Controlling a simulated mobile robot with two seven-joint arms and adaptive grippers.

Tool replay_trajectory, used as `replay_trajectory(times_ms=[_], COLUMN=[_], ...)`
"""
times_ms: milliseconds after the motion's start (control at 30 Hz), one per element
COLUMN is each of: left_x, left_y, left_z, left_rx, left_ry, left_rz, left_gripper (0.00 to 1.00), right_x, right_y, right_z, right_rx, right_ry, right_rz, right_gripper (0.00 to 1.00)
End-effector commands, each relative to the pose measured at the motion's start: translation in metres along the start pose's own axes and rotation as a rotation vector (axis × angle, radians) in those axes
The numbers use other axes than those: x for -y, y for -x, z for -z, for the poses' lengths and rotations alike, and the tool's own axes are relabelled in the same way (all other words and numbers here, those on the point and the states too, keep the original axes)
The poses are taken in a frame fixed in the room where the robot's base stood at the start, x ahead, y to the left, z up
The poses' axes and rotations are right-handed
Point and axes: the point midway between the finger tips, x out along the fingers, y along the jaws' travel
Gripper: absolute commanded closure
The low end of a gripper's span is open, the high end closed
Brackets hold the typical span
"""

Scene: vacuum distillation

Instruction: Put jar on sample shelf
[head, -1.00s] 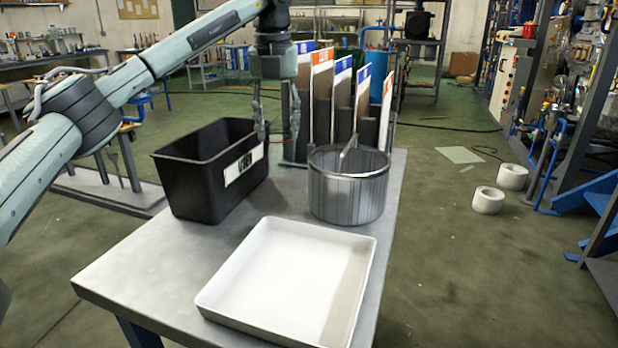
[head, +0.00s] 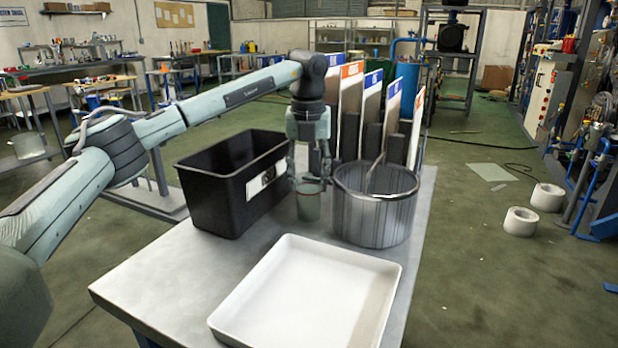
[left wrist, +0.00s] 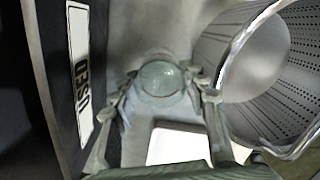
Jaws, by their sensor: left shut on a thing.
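A small greenish glass jar (head: 309,202) with a thin red rim stands upright between the black bin and the metal basket. My left gripper (head: 308,182) points down and is shut on the jar near its top. In the left wrist view the jar (left wrist: 160,82) sits between the two fingers of my left gripper (left wrist: 162,90). I cannot tell whether its base touches the table. No sample shelf can be told for sure; upright labelled boards (head: 372,105) stand in a row behind the basket. My right gripper is not in view.
The black bin (head: 215,190) labelled USED is close left of the jar; it shows in the left wrist view too (left wrist: 50,90). The perforated metal basket (head: 375,215) is close right. A white tray (head: 310,300) lies in front on the grey table (head: 170,275).

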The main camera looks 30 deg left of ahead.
Motion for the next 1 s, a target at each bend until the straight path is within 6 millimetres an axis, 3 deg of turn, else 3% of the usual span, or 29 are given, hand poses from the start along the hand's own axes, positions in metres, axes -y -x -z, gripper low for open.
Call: replay_trajectory(times_ms=[300, 333, 400, 767, 1000], left_x=[0.001, 0.001, 0.001, 0.001, 0.001], left_y=[-0.003, -0.002, -0.002, 0.004, 0.046], left_z=[0.000, 0.000, 0.000, -0.001, -0.001], left_rx=[0.002, 0.002, 0.002, 0.003, 0.006], left_ry=[-0.001, -0.001, -0.001, -0.001, -0.001], left_rz=[0.002, 0.002, 0.001, 0.002, 0.003], left_gripper=[1.00, 0.54, 0.48, 0.48, 0.48], right_x=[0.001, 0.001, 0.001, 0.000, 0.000], right_y=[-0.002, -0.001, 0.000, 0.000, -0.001], right_z=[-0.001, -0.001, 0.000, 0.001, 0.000], right_rx=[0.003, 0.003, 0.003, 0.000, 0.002], right_ry=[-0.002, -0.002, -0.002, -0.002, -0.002], right_rz=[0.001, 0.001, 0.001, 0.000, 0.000], right_gripper=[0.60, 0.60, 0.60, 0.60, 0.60])
